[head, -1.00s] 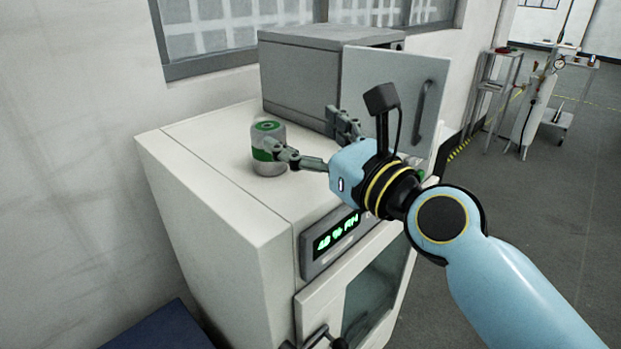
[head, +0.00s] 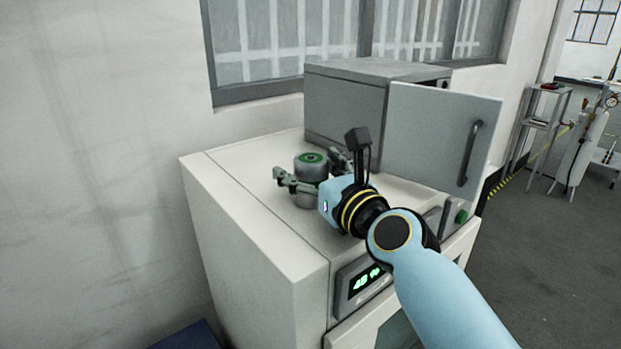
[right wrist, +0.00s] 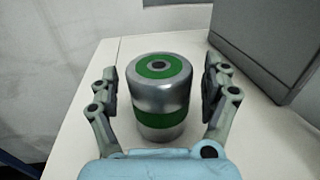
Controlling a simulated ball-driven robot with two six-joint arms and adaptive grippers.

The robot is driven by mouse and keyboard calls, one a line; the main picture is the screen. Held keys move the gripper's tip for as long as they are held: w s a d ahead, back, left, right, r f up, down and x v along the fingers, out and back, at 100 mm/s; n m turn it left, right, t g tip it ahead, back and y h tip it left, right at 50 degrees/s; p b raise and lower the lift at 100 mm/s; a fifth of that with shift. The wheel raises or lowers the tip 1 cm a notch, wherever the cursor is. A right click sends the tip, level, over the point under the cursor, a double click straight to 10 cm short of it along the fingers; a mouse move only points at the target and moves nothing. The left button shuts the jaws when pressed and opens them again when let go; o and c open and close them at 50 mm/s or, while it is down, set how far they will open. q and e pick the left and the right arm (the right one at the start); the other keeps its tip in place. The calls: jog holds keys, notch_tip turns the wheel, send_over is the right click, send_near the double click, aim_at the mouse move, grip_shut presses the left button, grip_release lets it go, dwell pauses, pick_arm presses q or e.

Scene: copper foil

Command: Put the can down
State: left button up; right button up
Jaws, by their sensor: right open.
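A silver can with a green band and green top (head: 311,160) stands upright on the white cabinet top (head: 240,180). It also shows in the right wrist view (right wrist: 158,95), between my open fingers. My right gripper (head: 312,172) is open around the can, with one finger to each side. In the right wrist view the gripper (right wrist: 158,90) shows a gap between each finger and the can. The can's lower part is partly hidden by the gripper in the head view. My left gripper is not in view.
A grey box-shaped oven (head: 345,105) with its door (head: 440,140) swung open stands behind and right of the can. The wall and window are behind. The cabinet top left of the can is clear. A trolley (head: 545,130) stands far right.

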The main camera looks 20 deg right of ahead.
grip_shut()
dwell(0.8)
